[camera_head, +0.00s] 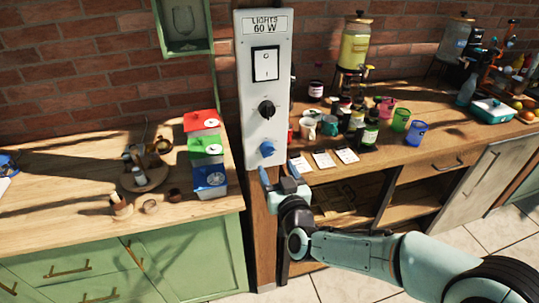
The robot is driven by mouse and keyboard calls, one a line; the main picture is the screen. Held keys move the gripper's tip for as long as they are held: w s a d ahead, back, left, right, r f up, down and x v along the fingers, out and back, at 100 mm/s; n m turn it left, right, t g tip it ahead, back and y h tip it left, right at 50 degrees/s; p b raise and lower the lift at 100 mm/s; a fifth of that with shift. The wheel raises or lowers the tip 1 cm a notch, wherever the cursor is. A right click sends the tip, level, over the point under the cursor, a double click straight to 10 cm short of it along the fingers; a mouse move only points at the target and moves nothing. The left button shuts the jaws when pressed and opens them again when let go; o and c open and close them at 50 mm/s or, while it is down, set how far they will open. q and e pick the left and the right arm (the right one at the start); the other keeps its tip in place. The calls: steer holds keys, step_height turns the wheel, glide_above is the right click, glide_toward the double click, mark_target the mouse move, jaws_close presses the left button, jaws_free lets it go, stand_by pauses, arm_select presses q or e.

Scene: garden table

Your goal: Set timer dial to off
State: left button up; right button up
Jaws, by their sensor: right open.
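A grey control panel (252,81) stands upright between two counters, labelled "LIGHTS 60 W" at the top. It carries a white rocker switch (265,64), a black dial (266,109) below it, and a blue knob (267,149) near the bottom. Which one is the timer dial is not readable, and the dial markings are too small to read. My right gripper (278,174) is open and empty just below the blue knob, with its fingers pointing up near the panel's lower edge. My left gripper is not in view.
Red, green and blue boxes (206,150) stand on the left counter beside the panel. Cups, jars and bottles (352,120) crowd the right counter, with white cards (324,160) at its front edge. The air in front of the panel is clear.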

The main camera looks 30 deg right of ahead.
mark_target(269, 155)
steer(key=p+x, duration=0.1)
steer(key=x, duration=0.5)
steer(key=shift+w+d, duration=0.15)
steer(key=shift+w, duration=0.2)
steer(key=c, duration=1)
steer(key=shift+c, duration=0.2)
